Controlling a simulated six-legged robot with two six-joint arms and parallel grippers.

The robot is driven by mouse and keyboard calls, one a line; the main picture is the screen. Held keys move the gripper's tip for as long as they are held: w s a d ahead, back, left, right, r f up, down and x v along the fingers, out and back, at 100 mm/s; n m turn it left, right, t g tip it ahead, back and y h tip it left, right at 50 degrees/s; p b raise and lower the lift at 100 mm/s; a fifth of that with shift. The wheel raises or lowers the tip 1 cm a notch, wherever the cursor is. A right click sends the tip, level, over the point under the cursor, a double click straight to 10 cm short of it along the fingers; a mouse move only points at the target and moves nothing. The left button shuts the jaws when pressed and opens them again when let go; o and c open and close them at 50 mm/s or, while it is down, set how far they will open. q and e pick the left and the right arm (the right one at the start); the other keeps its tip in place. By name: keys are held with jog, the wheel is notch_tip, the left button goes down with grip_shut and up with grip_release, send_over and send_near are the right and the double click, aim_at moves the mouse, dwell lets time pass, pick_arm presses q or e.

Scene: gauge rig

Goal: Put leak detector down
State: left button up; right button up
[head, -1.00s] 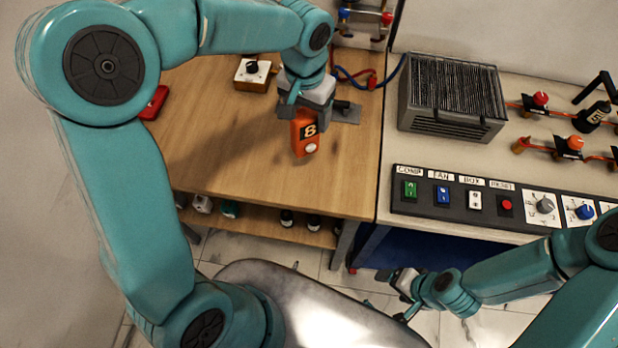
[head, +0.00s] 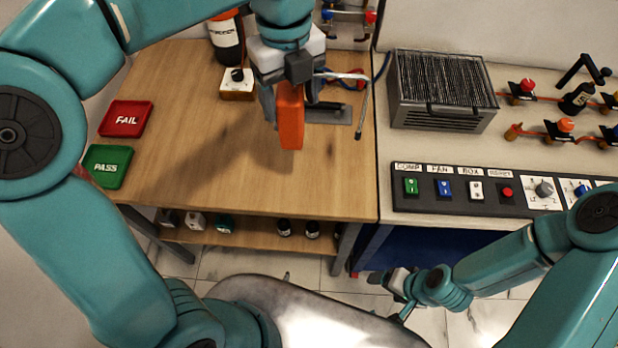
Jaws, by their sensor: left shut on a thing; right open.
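The orange leak detector (head: 291,122) hangs upright in my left gripper (head: 288,100), which is shut on it over the wooden bench (head: 210,150). A narrow plain side of it faces me; its numbered face is out of sight. A thin grey hooked wand (head: 361,110) shows just right of the gripper; I cannot tell if it joins the detector. Whether the detector's lower end touches the bench is unclear, but it looks held above it. My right gripper (head: 401,290) is open and empty, low in front of the right-hand bench.
A flat dark grey plate (head: 335,115) lies right of the detector. A red FAIL tray (head: 126,119) and green PASS tray (head: 107,166) lie at left. The wood's middle and front are clear. A finned unit (head: 443,90) stands right.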

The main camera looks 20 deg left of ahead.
pick_arm(q)
notch_tip(320, 180, down, 19)
dwell(0.4)
jog(key=shift+f+b, duration=0.15)
jog(key=shift+b, duration=0.15)
jog(key=shift+f, duration=0.15)
jog(key=o, duration=1.7)
jog(key=shift+o, duration=0.2)
jog(key=r, duration=1.2)
jog(key=shift+w+a+r, duration=0.25)
jog(key=shift+w, duration=0.05)
